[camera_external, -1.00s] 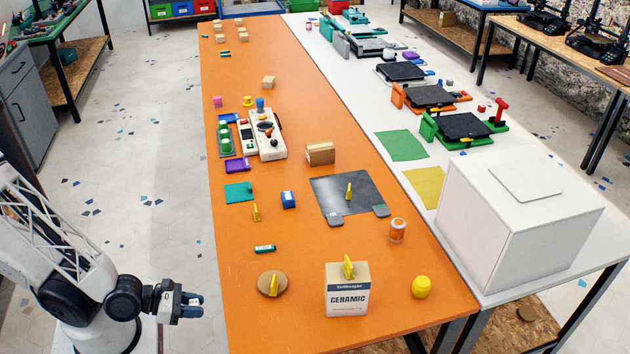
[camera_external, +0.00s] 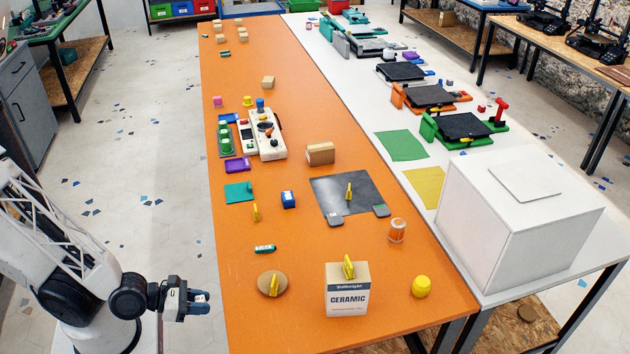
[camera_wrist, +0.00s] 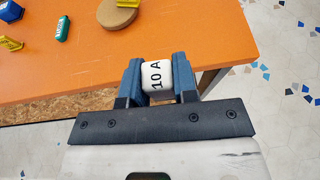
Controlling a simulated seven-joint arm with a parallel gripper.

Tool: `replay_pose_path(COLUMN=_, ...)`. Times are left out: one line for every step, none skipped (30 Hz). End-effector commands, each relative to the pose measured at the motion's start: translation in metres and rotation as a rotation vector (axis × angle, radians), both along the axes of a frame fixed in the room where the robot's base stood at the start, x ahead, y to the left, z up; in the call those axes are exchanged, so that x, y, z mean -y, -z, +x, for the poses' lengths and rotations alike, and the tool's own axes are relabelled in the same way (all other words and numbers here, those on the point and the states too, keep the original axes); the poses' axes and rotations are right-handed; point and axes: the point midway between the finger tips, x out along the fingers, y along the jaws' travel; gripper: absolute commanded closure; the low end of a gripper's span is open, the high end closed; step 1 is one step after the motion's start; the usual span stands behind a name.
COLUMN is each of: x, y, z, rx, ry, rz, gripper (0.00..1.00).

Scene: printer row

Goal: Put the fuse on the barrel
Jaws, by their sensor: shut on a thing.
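The fuse (camera_wrist: 157,76), a small white block marked "10 A", is held between the two blue fingers of my gripper (camera_wrist: 157,66) in the wrist view. In the external view my gripper (camera_external: 203,297) is at the lower left, off the table's left edge, with the fuse hardly visible between its fingers. A small yellow barrel (camera_external: 421,287) stands upright near the front right of the orange table, far to the right of my gripper. Its top looks bare. The barrel is not in the wrist view.
Between my gripper and the barrel stand a round cork disc (camera_external: 268,289) with a yellow clip and a ceramic box (camera_external: 346,296) with another clip on top. A green battery (camera_external: 265,249) and an orange-white jar (camera_external: 397,232) lie farther back. A large white box (camera_external: 490,240) stands right.

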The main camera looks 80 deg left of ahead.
Motion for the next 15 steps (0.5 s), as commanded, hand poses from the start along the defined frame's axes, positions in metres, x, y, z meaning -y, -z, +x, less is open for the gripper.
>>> replay_pose_path(x=0.001, y=-0.003, z=0.005, rx=-0.002, ry=-0.007, rz=0.001, gripper=0.96)
replay_pose_path(x=0.002, y=-0.006, z=0.008, rx=-0.002, ry=-0.012, rz=0.001, gripper=0.96)
replay_pose_path(x=0.003, y=-0.009, z=0.013, rx=-0.001, ry=-0.018, rz=0.001, gripper=0.96)
replay_pose_path(x=0.004, y=-0.012, z=0.017, rx=-0.001, ry=-0.022, rz=0.001, gripper=0.96)
replay_pose_path(x=0.004, y=-0.015, z=0.02, rx=-0.001, ry=-0.028, rz=0.001, gripper=0.96)
replay_pose_path(x=0.005, y=-0.018, z=0.025, rx=-0.001, ry=-0.036, rz=0.0, gripper=0.96)
replay_pose_path(x=0.006, y=-0.021, z=0.029, rx=-0.001, ry=-0.041, rz=0.0, gripper=0.96)
replay_pose_path(x=0.007, y=-0.024, z=0.033, rx=-0.001, ry=-0.046, rz=0.001, gripper=0.96)
replay_pose_path(x=0.008, y=-0.027, z=0.038, rx=-0.001, ry=-0.054, rz=0.001, gripper=0.96)
replay_pose_path(x=0.008, y=-0.03, z=0.042, rx=-0.002, ry=-0.06, rz=0.001, gripper=0.96)
replay_pose_path(x=0.009, y=-0.032, z=0.045, rx=-0.002, ry=-0.066, rz=0.001, gripper=0.96)
replay_pose_path(x=0.01, y=-0.036, z=0.051, rx=-0.001, ry=-0.073, rz=0.0, gripper=0.96)
replay_pose_path(x=0.011, y=-0.039, z=0.055, rx=-0.001, ry=-0.079, rz=0.0, gripper=0.96)
replay_pose_path(x=0.011, y=-0.041, z=0.059, rx=-0.002, ry=-0.084, rz=0.0, gripper=0.96)
replay_pose_path(x=0.012, y=-0.044, z=0.064, rx=-0.002, ry=-0.092, rz=0.001, gripper=0.96)
